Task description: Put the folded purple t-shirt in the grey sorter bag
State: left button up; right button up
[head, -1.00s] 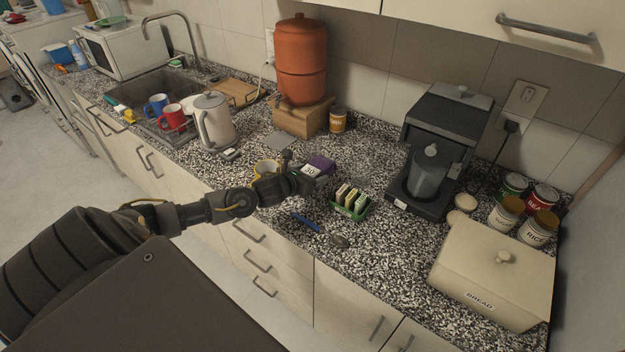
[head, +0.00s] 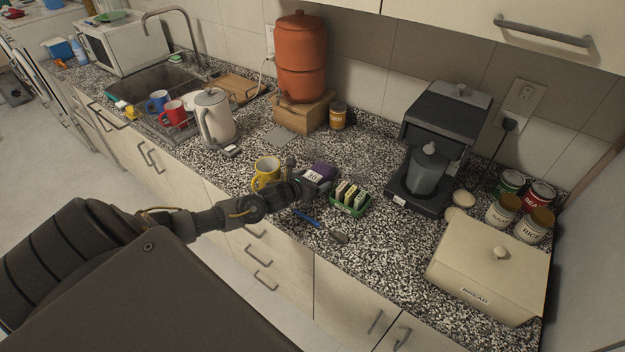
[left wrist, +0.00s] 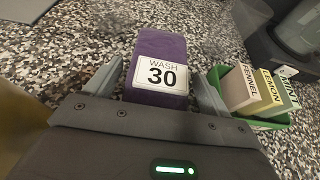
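A purple folded-looking block (head: 325,170) with a white label reading WASH 30 lies on the speckled counter; I take it as the t-shirt. It also shows in the left wrist view (left wrist: 160,50), upright in the middle of the picture. My left gripper (head: 315,184) is at its near side. In the left wrist view the fingers of my left gripper (left wrist: 163,85) stand apart on either side of it, with a gap at the right finger. The left finger is close to its side; contact is unclear. I see no grey sorter bag. My right gripper is out of view.
A yellow mug (head: 266,172) stands close left of my left gripper. A green tray of packets (head: 350,204) stands close to its right. A blue-handled spoon (head: 307,217) lies in front. A coffee machine (head: 437,150) and bread box (head: 490,270) are farther right.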

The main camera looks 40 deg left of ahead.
pick_arm(q)
jog(key=shift+o, duration=0.8)
